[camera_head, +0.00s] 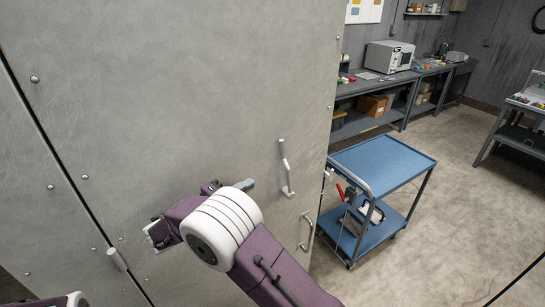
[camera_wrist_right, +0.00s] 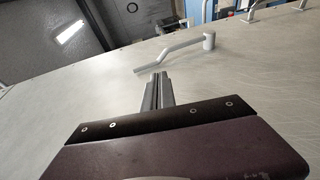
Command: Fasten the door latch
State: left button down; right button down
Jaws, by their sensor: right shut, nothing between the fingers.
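The latch (camera_head: 286,168) is a pale grey cranked lever on the large grey metal door (camera_head: 190,80), left of the door's right edge. In the head view its bar points upward from a thicker lower end. In the right wrist view the latch (camera_wrist_right: 185,54) lies just beyond my fingertips, with its round boss (camera_wrist_right: 209,42) at the right. My right gripper (camera_head: 249,184) is shut and empty, close to the door and left of the latch. In the right wrist view my right gripper (camera_wrist_right: 157,88) appears apart from the lever. My left gripper is not in view.
A pale bar handle (camera_head: 308,231) stands below the latch near the door edge. A hinge-like cylinder (camera_head: 117,259) sits by the left seam. A blue cart (camera_head: 388,160) stands right of the door. A workbench (camera_head: 385,82) runs behind. Open floor (camera_head: 470,220) lies at right.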

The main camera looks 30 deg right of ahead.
jog(key=p, duration=0.4)
send_near(285, 163)
jog(key=p+x, duration=0.2)
jog(key=x, duration=0.4)
jog(key=shift+p, duration=0.35)
jog(key=shift+w+d+f, duration=0.1)
jog(key=shift+w+d, duration=0.05)
jog(key=shift+w, duration=0.1)
jog(key=shift+w+f, duration=0.1)
jog(key=shift+w, duration=0.1)
jog(key=shift+s+d, duration=0.1)
jog(key=shift+s, duration=0.05)
